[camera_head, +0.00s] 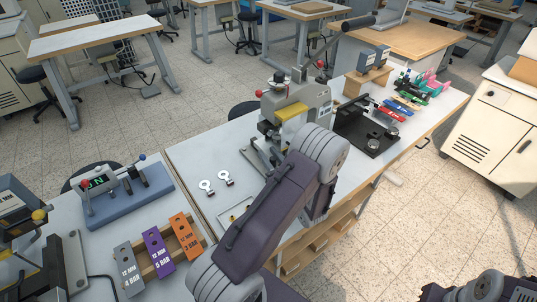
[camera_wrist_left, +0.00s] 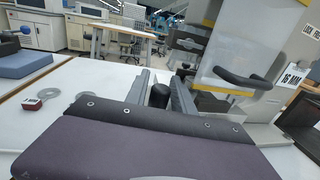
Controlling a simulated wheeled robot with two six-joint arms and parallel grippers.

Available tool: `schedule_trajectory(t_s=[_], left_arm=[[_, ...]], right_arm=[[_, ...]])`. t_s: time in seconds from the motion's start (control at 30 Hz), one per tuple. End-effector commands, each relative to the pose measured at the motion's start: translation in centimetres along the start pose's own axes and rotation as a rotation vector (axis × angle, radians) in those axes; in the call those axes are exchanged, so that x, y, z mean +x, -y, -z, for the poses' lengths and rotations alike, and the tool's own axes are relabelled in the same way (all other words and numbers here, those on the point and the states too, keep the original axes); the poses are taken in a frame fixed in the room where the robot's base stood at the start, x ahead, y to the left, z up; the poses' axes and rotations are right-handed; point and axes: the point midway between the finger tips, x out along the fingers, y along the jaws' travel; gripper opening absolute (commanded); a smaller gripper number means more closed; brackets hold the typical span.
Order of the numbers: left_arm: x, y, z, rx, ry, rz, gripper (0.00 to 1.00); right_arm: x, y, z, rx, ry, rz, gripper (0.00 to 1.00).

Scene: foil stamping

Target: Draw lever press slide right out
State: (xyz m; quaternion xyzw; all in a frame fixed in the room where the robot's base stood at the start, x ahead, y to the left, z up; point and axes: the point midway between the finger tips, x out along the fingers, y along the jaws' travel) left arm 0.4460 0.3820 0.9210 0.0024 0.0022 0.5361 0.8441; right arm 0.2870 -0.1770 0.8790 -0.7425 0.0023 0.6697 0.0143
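The lever press (camera_head: 300,105) is a grey machine with a yellow guard, standing on the white table in the head view. Its long lever points up and to the right. In the left wrist view the press's yellow-edged clear guard (camera_wrist_left: 238,45) and grey body are at the right. My left gripper (camera_wrist_left: 160,88) has one grey finger on each side of a black knob (camera_wrist_left: 158,97), apparently the slide's. Whether the fingers press on it is unclear. In the head view my left arm hides the gripper and knob. My right gripper is out of view.
A black fixture (camera_head: 366,132) stands right of the press. A rack of labelled bars (camera_head: 158,250) and a blue-based device (camera_head: 125,190) are at lower left. Part of my right arm shows bottom right.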

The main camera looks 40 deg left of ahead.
Motion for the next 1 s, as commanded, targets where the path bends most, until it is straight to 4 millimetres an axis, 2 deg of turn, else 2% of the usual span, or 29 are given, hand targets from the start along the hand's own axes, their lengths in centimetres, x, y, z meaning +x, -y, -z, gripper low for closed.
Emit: schedule_trajectory(t_s=[0.27, 0.3, 0.4, 1.0], left_arm=[[0.49, -0.04, 0.03, 0.0, 0.0, -0.001, 0.3], [0.48, -0.04, 0.03, 0.0, 0.0, -0.001, 0.27], [0.47, -0.04, 0.02, 0.0, 0.0, -0.001, 0.0], [0.45, -0.04, 0.01, 0.001, 0.0, -0.001, 0.0]], right_arm=[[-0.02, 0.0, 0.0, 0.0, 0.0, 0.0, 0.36], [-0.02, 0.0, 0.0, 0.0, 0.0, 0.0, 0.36], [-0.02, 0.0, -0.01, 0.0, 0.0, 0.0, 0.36], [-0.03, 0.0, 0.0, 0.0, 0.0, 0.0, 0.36]])
